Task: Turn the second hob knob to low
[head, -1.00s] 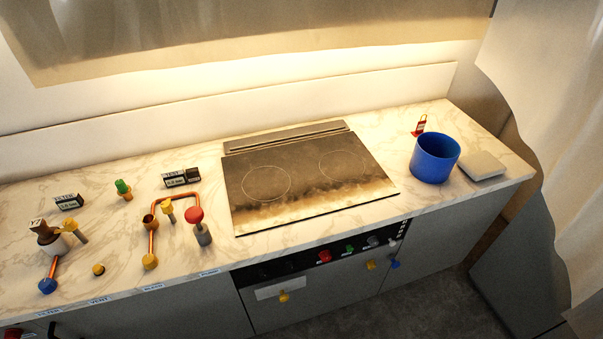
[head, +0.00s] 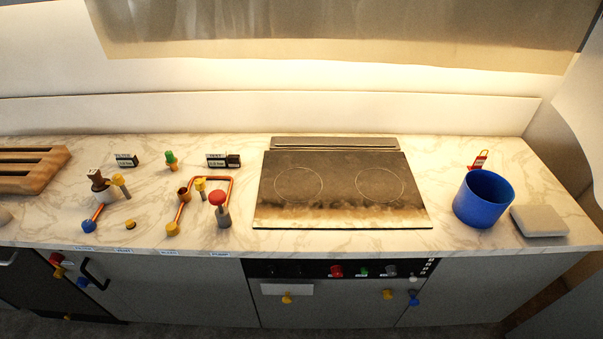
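The hob (head: 340,188) is a dark glass plate with two ring markings and brownish stains along its front, set in the marble counter. Below its front edge is a black control panel (head: 318,268). On the panel a red knob (head: 336,271), a green knob (head: 363,271) and a grey knob (head: 390,271) stand in a row. Dark shapes to the left of the red knob may be black knobs, but they are too dim to tell. Which knob is the second hob knob, and its setting, I cannot tell. Neither gripper is in view.
A blue pot (head: 483,199) and a grey block (head: 539,221) stand right of the hob. Copper pipework (head: 207,180) with a red knob (head: 217,197) stands left. A wooden rack (head: 40,168) is at far left. Yellow knobs (head: 287,298) stick out below the panel.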

